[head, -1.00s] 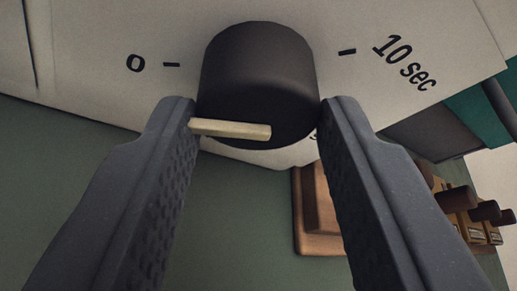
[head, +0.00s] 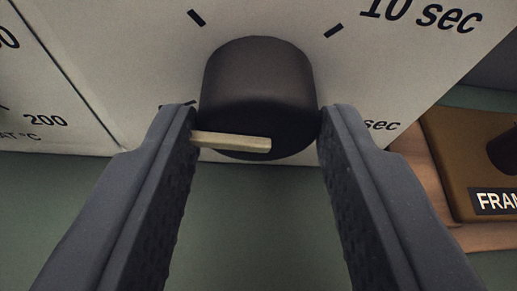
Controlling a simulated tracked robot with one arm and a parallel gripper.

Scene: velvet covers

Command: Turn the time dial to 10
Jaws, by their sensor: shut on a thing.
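The time dial (head: 258,85) is a dark round knob on a pale panel. My gripper (head: 256,118) is shut on the time dial, one jaw on each side. A cream pointer bar (head: 232,142) on its face lies nearly level in the picture, running from the middle to the left jaw. The "10 sec" label (head: 420,13) is at the upper right, with a tick (head: 333,31) by it. Another tick is at the upper left (head: 195,17). A tick at the lower left is partly hidden by the left jaw. Another "sec" label (head: 384,125) shows beside the right jaw, its number hidden.
A second panel section at the left has a "200" mark (head: 45,120) and a "°C" label. The green surface (head: 255,230) below the dial is clear.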

